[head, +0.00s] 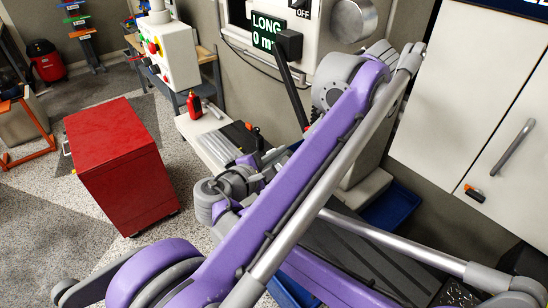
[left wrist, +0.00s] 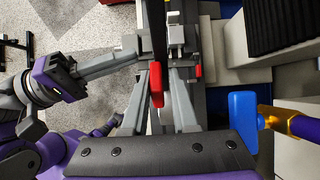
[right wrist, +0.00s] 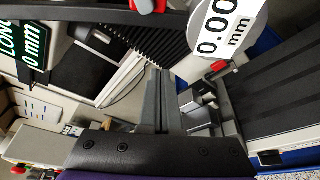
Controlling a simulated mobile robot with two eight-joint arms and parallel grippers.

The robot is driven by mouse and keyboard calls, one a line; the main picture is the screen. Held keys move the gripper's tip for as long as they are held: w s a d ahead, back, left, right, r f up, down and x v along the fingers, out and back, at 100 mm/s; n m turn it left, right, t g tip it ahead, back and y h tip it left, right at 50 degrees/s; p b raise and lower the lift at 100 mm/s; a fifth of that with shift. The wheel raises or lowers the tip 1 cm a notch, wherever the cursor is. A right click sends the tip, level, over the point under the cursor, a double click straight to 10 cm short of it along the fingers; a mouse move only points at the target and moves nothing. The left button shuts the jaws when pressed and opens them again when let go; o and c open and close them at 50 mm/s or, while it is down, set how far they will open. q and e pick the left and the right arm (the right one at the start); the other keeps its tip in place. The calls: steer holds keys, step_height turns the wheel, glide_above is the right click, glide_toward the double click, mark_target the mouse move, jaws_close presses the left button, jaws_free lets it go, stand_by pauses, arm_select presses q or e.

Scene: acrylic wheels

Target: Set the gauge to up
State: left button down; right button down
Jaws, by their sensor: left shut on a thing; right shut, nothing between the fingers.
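The round white gauge face (right wrist: 220,28) reads 0.00 mm at the top of the right wrist view. A black bar (head: 291,90) hangs from a block on the machine in the head view. In the left wrist view a black bar ends in a red tip (left wrist: 156,86) between the fingers of my left gripper (left wrist: 164,75). That gripper is shut on it, though the exact contact is unclear. My left gripper is hidden in the head view. My right gripper (head: 284,153) is shut and empty, to the left of the bar; its fingers (right wrist: 153,80) show together in its wrist view.
A green display (head: 266,32) reads LONG 0 mm. My purple arm crosses the head view and hides much of the machine. A red cabinet (head: 115,150) stands at the left. A blue tray (head: 393,205) lies below. A blue handle (left wrist: 242,122) shows near the left gripper.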

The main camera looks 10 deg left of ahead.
arm_select(q)
steer(key=shift+s, duration=0.1)
steer(key=shift+a, duration=0.1)
arm_select(e)
steer(key=shift+w+d+r, duration=0.2)
steer(key=shift+w+d, duration=0.1)
steer(key=shift+d, duration=0.45)
steer(key=shift+w+d+r, duration=0.25)
steer(key=shift+d, duration=0.55)
steer(key=shift+w+d+r, duration=0.2)
steer(key=shift+w+d, duration=0.1)
steer(key=shift+d, duration=0.45)
steer(key=shift+s+d+r, duration=0.45)
steer(key=shift+d, duration=0.05)
arm_select(q)
steer(key=c, duration=1.1)
jaws_free()
steer(key=shift+a+f, duration=0.1)
steer(key=shift+o, duration=1.3)
steer(key=shift+s, duration=0.15)
arm_select(e)
steer(key=shift+s+a, duration=0.2)
steer(key=shift+w, duration=0.1)
